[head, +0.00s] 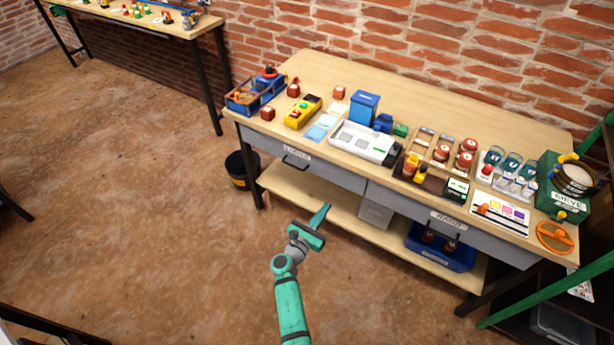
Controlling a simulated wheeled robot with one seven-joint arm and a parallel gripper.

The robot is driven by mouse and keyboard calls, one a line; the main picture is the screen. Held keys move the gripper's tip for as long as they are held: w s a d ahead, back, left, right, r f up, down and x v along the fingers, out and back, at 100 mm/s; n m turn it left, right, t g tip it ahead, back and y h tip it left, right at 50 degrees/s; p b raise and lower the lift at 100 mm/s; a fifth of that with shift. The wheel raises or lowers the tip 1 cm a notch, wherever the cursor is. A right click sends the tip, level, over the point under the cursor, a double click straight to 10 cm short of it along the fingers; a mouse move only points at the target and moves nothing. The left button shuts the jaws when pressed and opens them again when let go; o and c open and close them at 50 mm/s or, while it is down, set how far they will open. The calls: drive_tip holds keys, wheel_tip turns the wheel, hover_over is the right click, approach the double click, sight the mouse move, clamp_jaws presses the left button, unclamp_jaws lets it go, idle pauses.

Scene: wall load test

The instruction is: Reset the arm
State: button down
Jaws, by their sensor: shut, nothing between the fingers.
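My arm reaches up from the bottom middle of the head view, in teal and grey. My gripper (321,217) is shut and empty. It hangs over the brown floor, in front of the long wooden workbench (410,102) as seen here. In the picture its tip overlaps the bench's lower shelf (342,212); I cannot tell the exact gap. Nothing is held.
The benchtop carries a blue crate (243,103), a yellow device (303,113), a white tray (360,142), jars and a green sieve machine (562,190). A black bucket (238,170) stands by the left leg. A green frame (555,287) stands at right.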

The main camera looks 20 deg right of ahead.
drive_tip(key=s+a+f+m+y, duration=0.5)
drive_tip(key=s+a+f, duration=0.3)
drive_tip(key=s+f, duration=0.3)
drive_tip(key=s+a+m+y, duration=0.25)
drive_tip(key=s+a, duration=0.25)
drive_tip(key=s, duration=0.3)
drive_tip(key=s+a+m+y, duration=0.2)
drive_tip(key=s+a+m, duration=0.2)
drive_tip(key=s, duration=0.4)
drive_tip(key=s+a+r+m+t+y, duration=0.1)
drive_tip(key=s+a+r+m, duration=0.2)
drive_tip(key=s+r, duration=0.25)
drive_tip(key=s+a+r+m+y, duration=0.2)
drive_tip(key=s+a+r+m, duration=0.15)
drive_tip(key=s+r, duration=0.2)
drive_tip(key=s+r+m+t, duration=0.1)
drive_tip(key=s+r+m, duration=0.2)
drive_tip(key=r, duration=0.5)
drive_tip(key=s+r+m+t, duration=0.1)
drive_tip(key=s+r+m, duration=0.3)
drive_tip(key=r, duration=0.5)
drive_tip(key=shift+s+d+m+y, duration=0.3)
drive_tip(key=shift+m+y, duration=0.15)
drive_tip(key=shift+m, duration=0.25)
